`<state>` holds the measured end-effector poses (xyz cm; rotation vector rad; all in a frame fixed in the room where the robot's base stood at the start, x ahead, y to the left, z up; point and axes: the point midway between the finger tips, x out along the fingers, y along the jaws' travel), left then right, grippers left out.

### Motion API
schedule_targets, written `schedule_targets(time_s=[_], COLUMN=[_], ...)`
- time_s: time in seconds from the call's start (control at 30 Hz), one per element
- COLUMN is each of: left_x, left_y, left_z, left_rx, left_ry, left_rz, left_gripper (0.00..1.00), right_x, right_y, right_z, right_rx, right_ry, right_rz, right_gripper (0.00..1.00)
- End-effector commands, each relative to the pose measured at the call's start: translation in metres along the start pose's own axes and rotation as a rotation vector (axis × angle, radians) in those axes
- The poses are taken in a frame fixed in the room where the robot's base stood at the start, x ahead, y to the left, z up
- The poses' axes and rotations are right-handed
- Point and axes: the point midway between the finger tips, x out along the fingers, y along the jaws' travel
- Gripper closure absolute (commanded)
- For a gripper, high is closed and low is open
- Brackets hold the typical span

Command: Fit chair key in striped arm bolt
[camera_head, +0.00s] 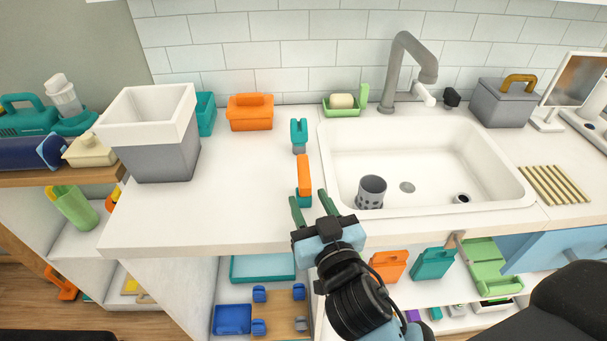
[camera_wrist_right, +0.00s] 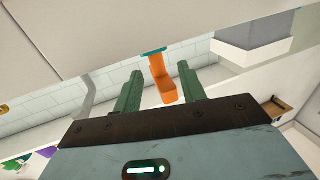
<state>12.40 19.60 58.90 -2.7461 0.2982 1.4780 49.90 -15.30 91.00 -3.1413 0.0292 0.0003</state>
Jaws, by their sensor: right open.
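I cannot pick out a chair key or a striped arm bolt by sight. An orange piece with a teal part (camera_head: 304,173) lies at the front of the white counter (camera_head: 235,195), left of the sink. In the right wrist view the orange piece (camera_wrist_right: 162,82) shows between the two green fingers. My right gripper (camera_head: 309,197) is open at the counter's front edge, its fingertips close to the near end of that piece. Whether they touch it I cannot tell. A teal and grey piece (camera_head: 299,136) stands farther back on the counter. My left gripper is not in view.
The sink (camera_head: 440,150) holds a grey perforated cup (camera_head: 371,191). A grey and white bin (camera_head: 152,135) and an orange box (camera_head: 250,112) stand on the counter's left side. Open shelves below hold a blue tray (camera_head: 232,320). Counter between bin and orange piece is clear.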

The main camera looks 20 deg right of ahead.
Motion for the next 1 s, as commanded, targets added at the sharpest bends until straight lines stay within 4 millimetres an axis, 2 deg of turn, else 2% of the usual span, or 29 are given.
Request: schedule_targets(time_s=[0.17, 0.53, 0.83, 0.87, 1.0], left_x=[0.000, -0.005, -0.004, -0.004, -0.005], left_y=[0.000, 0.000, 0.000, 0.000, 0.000], left_z=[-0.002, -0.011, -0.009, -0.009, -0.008], left_rx=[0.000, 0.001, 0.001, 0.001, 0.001], left_ry=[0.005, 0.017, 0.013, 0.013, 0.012], left_rz=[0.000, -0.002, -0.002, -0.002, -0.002], left_gripper=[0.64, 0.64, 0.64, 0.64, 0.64], right_x=[0.004, 0.049, 0.053, 0.053, 0.053], right_y=[0.000, 0.004, 0.004, 0.004, 0.004], right_z=[-0.001, -0.004, -0.003, -0.003, -0.003], right_rx=[-0.001, -0.002, 0.000, 0.000, 0.000], right_ry=[0.000, 0.001, -0.001, -0.001, -0.001], right_rz=[0.000, -0.001, -0.001, -0.001, -0.001], right_gripper=[0.59, 0.59, 0.59, 0.60, 0.79])
